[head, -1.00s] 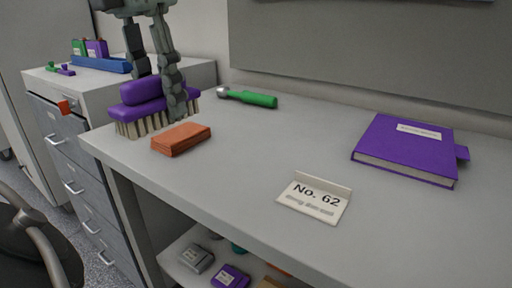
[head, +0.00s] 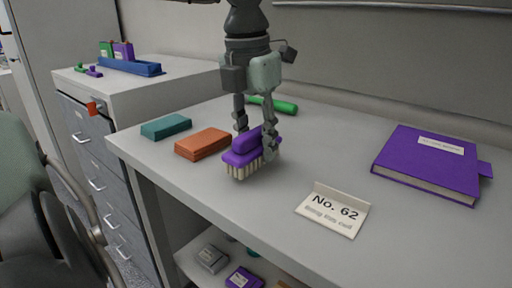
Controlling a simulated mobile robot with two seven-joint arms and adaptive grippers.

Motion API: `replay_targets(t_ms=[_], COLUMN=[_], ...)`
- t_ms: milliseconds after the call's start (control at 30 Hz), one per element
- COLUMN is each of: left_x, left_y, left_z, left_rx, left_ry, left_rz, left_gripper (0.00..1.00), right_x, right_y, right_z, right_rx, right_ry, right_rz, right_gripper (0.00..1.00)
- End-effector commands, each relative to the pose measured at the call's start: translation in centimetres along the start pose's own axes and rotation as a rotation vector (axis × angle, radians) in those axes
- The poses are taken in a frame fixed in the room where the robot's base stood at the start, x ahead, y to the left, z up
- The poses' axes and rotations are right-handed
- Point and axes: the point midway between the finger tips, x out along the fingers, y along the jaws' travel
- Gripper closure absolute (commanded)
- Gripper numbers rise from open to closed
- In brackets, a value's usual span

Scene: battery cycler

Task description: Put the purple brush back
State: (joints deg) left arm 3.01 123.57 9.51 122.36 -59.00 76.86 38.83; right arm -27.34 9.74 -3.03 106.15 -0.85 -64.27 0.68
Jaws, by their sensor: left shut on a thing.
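The purple brush (head: 238,156) has a purple back and handle with pale bristles pointing down. It is in the middle of the head view, over the desk just right of an orange block. My left gripper (head: 255,143) points down from above, with one finger on each side of the brush handle, and is shut on it. The bristles are at or close to the desk top; I cannot tell whether they touch. My right gripper is not in view.
An orange block (head: 203,143) and a teal block (head: 166,127) lie left of the brush. A green-handled tool (head: 284,107) lies behind the gripper. A "No. 62" card (head: 333,209) and a purple book (head: 430,163) are to the right. The desk (head: 245,205) is clear in front.

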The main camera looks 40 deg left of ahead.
Motion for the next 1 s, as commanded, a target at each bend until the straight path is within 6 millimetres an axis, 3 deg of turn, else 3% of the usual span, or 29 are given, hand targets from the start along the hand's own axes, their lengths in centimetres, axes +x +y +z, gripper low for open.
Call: replay_targets(t_ms=[133,500,533,667,1000], left_x=[1.6,1.8,1.8,1.8,1.6], left_y=[0.0,0.0,0.0,0.0,0.0], left_z=[-0.2,-0.2,-0.2,-0.2,-0.2], left_rx=[0.001,0.000,0.000,0.000,0.000], left_ry=[0.000,-0.001,-0.001,-0.001,0.000], left_rz=[0.000,0.001,0.001,0.001,0.001], left_gripper=[0.92,0.92,0.62,0.46,0.44], right_x=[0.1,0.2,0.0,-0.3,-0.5], right_y=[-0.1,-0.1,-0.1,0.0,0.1], right_z=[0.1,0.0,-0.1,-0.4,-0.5], right_rx=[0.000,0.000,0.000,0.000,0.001], right_ry=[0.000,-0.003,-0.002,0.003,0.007], right_rz=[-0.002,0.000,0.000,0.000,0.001], right_gripper=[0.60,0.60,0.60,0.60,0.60])
